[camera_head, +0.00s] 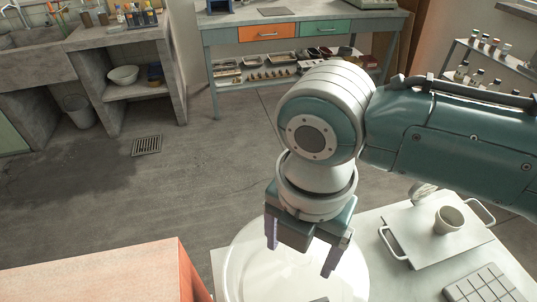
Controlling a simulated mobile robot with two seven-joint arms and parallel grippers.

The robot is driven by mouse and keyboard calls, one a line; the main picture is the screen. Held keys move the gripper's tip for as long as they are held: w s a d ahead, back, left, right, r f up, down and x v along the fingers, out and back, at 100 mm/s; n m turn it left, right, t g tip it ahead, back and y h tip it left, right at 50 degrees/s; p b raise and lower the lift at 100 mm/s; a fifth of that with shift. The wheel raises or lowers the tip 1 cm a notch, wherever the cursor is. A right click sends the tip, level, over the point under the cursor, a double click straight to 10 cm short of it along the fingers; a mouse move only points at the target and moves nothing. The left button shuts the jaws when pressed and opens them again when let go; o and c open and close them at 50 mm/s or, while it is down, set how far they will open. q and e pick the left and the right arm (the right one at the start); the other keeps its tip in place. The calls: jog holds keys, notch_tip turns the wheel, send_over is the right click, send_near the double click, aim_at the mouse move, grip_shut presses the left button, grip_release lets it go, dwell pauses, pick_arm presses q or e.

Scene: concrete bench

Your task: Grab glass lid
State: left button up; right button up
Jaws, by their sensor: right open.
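A large round translucent glass lid (250,268) lies at the bottom centre, on or over the pale bench top (372,222). Its near part is cut off by the lower edge of the picture. My right gripper (300,261) points down in front of the lid in the picture, with its two fingers spread and nothing between them. I cannot tell whether the fingers touch the lid. A small dark piece (320,299) shows at the very bottom edge, within the lid's outline. My left gripper is out of view.
A white tray (412,248) with raised handles carries a small cup (448,220) to the right. A gridded block (485,287) lies at the lower right. An orange-topped surface (110,270) stands at the lower left. Open floor (200,190) lies beyond.

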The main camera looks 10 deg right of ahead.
grip_shut()
dwell(0.6)
jog(key=shift+r, duration=0.1)
dwell(0.6)
